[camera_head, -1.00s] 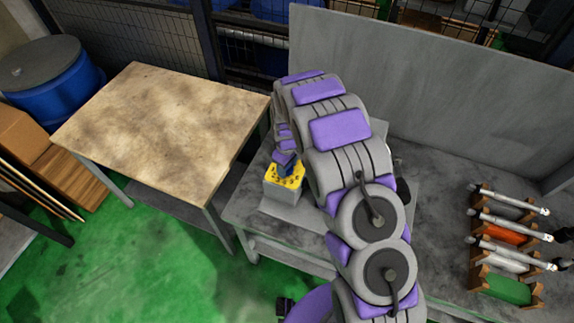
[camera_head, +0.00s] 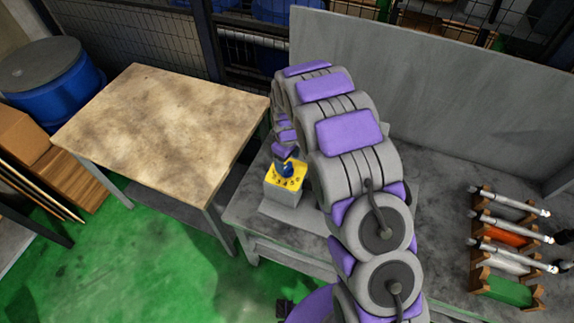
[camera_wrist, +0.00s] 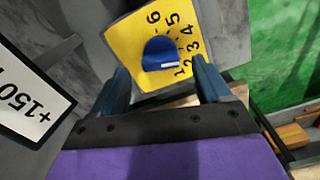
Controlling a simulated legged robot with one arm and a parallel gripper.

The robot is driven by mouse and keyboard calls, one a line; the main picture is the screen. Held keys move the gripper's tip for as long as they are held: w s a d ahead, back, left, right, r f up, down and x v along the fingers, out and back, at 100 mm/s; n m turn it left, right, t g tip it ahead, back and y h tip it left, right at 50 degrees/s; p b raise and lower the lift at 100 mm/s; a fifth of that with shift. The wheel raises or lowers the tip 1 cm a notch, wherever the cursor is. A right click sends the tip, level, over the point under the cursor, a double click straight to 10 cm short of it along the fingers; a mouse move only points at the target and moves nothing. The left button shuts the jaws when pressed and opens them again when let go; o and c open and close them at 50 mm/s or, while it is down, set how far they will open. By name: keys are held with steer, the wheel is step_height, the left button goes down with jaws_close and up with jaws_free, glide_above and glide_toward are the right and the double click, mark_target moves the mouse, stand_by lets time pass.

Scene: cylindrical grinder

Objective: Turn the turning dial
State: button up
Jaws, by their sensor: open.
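The turning dial is a blue knob (camera_wrist: 160,54) with a white mark, on a yellow plate (camera_wrist: 128,38) numbered 1 to 6. In the wrist view the mark lies near the low numbers. In the head view the yellow plate (camera_head: 298,182) tops a grey box (camera_head: 283,193) near the left edge of the grey workbench. My gripper (camera_wrist: 160,80) is open, with one blue finger on each side of the knob in the picture. I cannot tell whether the fingers touch the knob. In the head view my gripper (camera_head: 285,163) is small and right above the dial, partly covering it.
A wooden-topped table (camera_head: 160,120) stands left of the grey workbench (camera_head: 420,240). A rack with several rods (camera_head: 505,240) is at the right of the bench. A grey panel (camera_head: 430,85) rises behind it. A white label reading +150 (camera_wrist: 32,98) shows in the wrist view.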

mark_target(288, 166)
step_height(288, 166, up, 13)
steer(key=shift+f, duration=0.15)
stand_by(0.6)
steer(key=s+d+r+m+b, duration=0.25)
steer(key=s+d, duration=0.25)
steer(key=s, duration=0.4)
steer(key=s+d+r+m+g+b, duration=0.1)
steer(key=s+d+r+m+b, duration=0.2)
steer(key=s, duration=0.6)
steer(key=s+d+r+m+b, duration=0.1)
steer(key=s+d+m+b, duration=0.15)
steer(key=s+d, duration=0.5)
steer(key=s+f+m+b, duration=0.1)
steer(key=s+f+m, duration=0.1)
steer(key=s, duration=1.2)
steer(key=shift+d+f+m+g, duration=0.35)
steer(key=shift+m+g, duration=0.05)
steer(key=shift+m, duration=0.1)
